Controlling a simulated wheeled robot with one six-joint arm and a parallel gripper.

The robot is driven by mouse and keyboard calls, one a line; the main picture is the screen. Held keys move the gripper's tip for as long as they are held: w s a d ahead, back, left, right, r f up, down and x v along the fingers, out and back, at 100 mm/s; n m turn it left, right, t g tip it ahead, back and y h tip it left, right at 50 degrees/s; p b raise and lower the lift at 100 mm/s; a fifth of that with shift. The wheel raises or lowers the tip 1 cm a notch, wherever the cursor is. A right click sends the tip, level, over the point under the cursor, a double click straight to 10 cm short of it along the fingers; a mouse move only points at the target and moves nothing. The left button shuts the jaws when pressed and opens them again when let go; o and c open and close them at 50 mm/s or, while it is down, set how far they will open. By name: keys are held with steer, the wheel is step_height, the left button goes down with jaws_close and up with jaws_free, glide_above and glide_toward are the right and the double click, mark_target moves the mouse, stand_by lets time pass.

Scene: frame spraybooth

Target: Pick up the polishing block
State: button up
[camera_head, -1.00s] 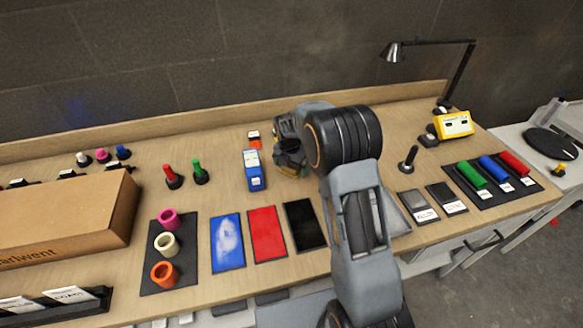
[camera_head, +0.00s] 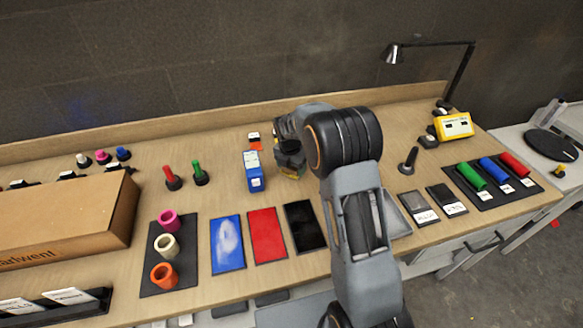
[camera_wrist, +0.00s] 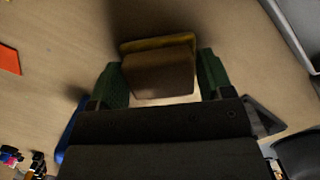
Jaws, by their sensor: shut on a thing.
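The polishing block (camera_wrist: 158,76), a brown block with a yellowish far edge, sits between the two green fingers of my gripper (camera_wrist: 160,80) in the wrist view. The fingers are shut on its left and right sides. Wooden bench surface shows around it, with a dark shadow beyond; I cannot tell whether the block touches the bench. In the head view, my gripper (camera_head: 291,160) points down over the back middle of the bench, and the block cannot be made out there.
A blue labelled box (camera_head: 254,171) stands just left of my gripper. Blue, red and black plates (camera_head: 305,227) lie in front. Red and green pegs (camera_head: 200,174) and a cardboard box (camera_head: 65,222) are further left. A black peg (camera_head: 408,160) stands right, with bare bench between.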

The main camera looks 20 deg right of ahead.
steer(key=shift+r, duration=0.6)
steer(key=s+r+b, duration=0.2)
steer(key=s+r, duration=0.9)
steer(key=s, duration=0.3)
steer(key=shift+r, duration=0.4)
steer(key=o, duration=0.5)
steer(key=c, duration=0.3)
